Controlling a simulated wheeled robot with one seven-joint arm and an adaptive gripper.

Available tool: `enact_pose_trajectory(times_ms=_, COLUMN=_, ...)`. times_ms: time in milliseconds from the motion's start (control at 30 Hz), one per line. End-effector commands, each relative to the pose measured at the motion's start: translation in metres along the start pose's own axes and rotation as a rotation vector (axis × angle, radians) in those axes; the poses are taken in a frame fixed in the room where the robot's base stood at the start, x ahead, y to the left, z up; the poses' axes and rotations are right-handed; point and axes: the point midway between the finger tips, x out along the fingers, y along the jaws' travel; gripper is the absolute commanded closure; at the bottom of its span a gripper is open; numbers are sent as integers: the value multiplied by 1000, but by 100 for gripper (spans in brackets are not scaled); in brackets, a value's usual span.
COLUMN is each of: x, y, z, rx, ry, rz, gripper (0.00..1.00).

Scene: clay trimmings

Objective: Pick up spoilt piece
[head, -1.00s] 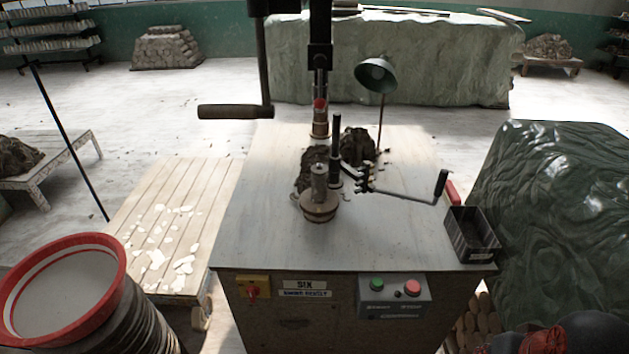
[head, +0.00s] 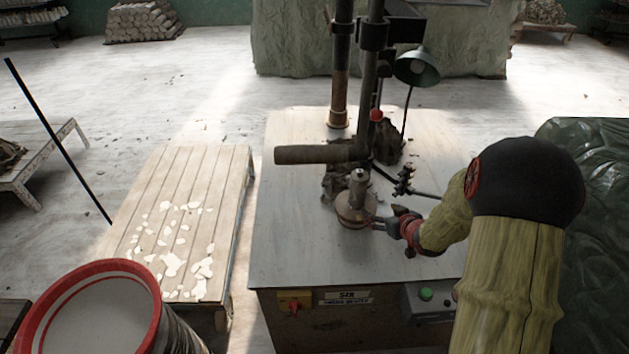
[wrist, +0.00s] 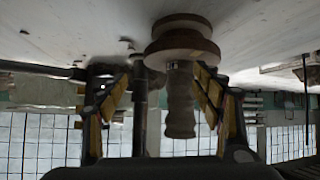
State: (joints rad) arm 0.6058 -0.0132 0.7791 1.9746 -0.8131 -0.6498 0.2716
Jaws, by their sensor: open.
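What looks like the spoilt piece is a grey-brown, ribbed upright piece (head: 358,188) on a round base (head: 356,216) on the machine table. My gripper (head: 378,224) reaches in from the right, low over the table, with its fingertips beside the round base. In the wrist view, which is upside down, the piece (wrist: 180,105) hangs from its base (wrist: 183,45). It appears between the two open fingers of my gripper (wrist: 163,78), nearer the right finger. I see no grip on it. Whether a finger touches it I cannot tell.
The press column (head: 342,75) and its handle (head: 318,154) stand over and behind the piece. Dark clay trimmings (head: 338,183) lie behind it, near a lamp (head: 417,68). A red-rimmed bin (head: 100,269) and a slatted pallet (head: 165,200) are at left. The table's left front is clear.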

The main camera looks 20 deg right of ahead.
Motion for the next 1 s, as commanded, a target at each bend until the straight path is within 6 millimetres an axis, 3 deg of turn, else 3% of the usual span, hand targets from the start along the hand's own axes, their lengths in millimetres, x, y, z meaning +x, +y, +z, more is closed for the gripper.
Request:
enact_pose_trajectory(times_ms=33, x=0, y=-6, z=-20, rx=-7, ry=66, rz=-28, gripper=34)
enact_pose_trajectory(times_ms=100, x=-2, y=-14, z=-41, rx=-9, ry=137, rz=-64, gripper=34)
enact_pose_trajectory(times_ms=233, x=-6, y=-24, z=-60, rx=7, ry=208, rz=-99, gripper=34)
enact_pose_trajectory(times_ms=1000, x=70, y=-29, z=-77, rx=20, ry=218, rz=-101, gripper=34)
